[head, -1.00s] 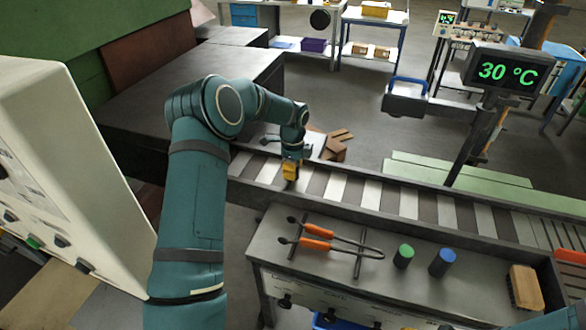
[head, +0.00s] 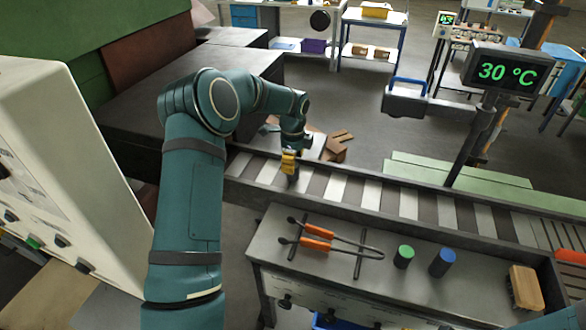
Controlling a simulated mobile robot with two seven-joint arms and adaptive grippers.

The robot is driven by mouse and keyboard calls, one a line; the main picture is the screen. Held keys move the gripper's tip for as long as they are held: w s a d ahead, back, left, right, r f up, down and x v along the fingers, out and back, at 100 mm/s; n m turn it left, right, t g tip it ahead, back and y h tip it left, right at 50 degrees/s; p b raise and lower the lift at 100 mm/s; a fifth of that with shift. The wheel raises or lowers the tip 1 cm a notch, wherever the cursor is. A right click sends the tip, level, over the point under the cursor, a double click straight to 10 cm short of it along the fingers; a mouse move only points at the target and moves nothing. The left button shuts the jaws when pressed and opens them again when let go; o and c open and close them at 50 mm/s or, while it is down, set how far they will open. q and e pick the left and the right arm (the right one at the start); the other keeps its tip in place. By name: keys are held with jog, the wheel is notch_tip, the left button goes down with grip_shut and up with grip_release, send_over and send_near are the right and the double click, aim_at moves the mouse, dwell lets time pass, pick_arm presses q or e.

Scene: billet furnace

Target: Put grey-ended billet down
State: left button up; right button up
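A dark, short cylinder, apparently the grey-ended billet (head: 293,179), is upright at the slatted roller track, directly below my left gripper (head: 290,166). Its end face is hidden. My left gripper, with yellow fingers, points down over the billet's top. The view is too small to tell whether the fingers grip it or have parted. A green-ended billet (head: 404,257) and a blue-ended billet (head: 442,262) stand upright on the grey bench (head: 300,262). My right gripper is not in view.
Orange-handled tongs (head: 318,243) lie across a rack on the bench. A wooden brush block (head: 524,287) lies at the bench's right end. The roller track (head: 410,203) is clear to the right. A display on a post (head: 503,72) reads 30 °C.

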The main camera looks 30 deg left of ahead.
pick_arm(q)
notch_tip(320, 180, up, 9)
jog(key=shift+f, duration=0.15)
dwell(0.6)
